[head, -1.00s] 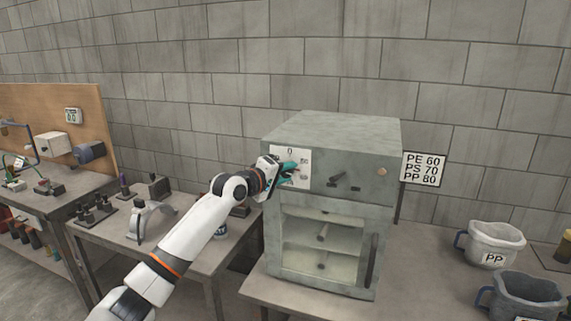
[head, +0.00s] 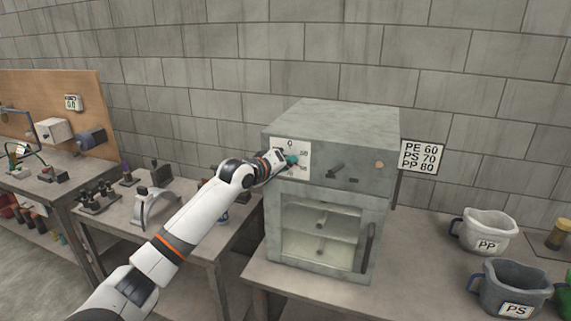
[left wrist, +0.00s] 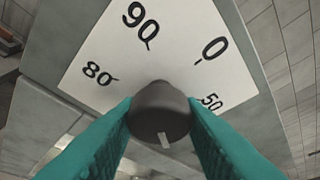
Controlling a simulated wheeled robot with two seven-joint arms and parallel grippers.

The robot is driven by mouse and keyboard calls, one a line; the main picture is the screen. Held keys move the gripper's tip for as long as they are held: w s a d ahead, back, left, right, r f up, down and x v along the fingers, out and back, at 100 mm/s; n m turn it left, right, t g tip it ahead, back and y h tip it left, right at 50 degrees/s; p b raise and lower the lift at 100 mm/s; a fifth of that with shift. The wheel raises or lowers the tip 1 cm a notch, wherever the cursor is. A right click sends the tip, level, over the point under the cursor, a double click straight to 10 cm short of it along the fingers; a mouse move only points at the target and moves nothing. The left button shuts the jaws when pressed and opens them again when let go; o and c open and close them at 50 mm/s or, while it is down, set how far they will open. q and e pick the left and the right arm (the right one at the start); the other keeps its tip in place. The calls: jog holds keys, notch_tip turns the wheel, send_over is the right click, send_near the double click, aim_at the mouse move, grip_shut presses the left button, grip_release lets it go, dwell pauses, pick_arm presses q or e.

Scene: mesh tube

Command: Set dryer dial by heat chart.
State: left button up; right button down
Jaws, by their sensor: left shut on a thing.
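The dryer (head: 330,120) is a grey metal cabinet with a white dial plate (head: 302,147) at its upper left. My left gripper (head: 291,160) is at this plate, its teal fingers shut on the dark round dial knob (left wrist: 160,105) from both sides. In the left wrist view, the knob's white mark (left wrist: 166,141) points down in the picture. The dial plate (left wrist: 185,55) shows 90, 0, 80 and 50; the numbers lower down are hidden. The heat chart (head: 421,158) right of the dryer reads PE 60, PS 70, PP 80. My right gripper is not in view.
Jugs labelled PP (head: 486,230) and PS (head: 515,288) stand on the bench at right. A lower table (head: 185,225) with tools stands at left.

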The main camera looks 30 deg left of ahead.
pick_arm(q)
jog(key=shift+f, duration=0.15)
jog(key=o, duration=1)
jog(key=shift+c, duration=0.2)
jog(key=b+v, duration=0.4)
jog(key=v, duration=0.8)
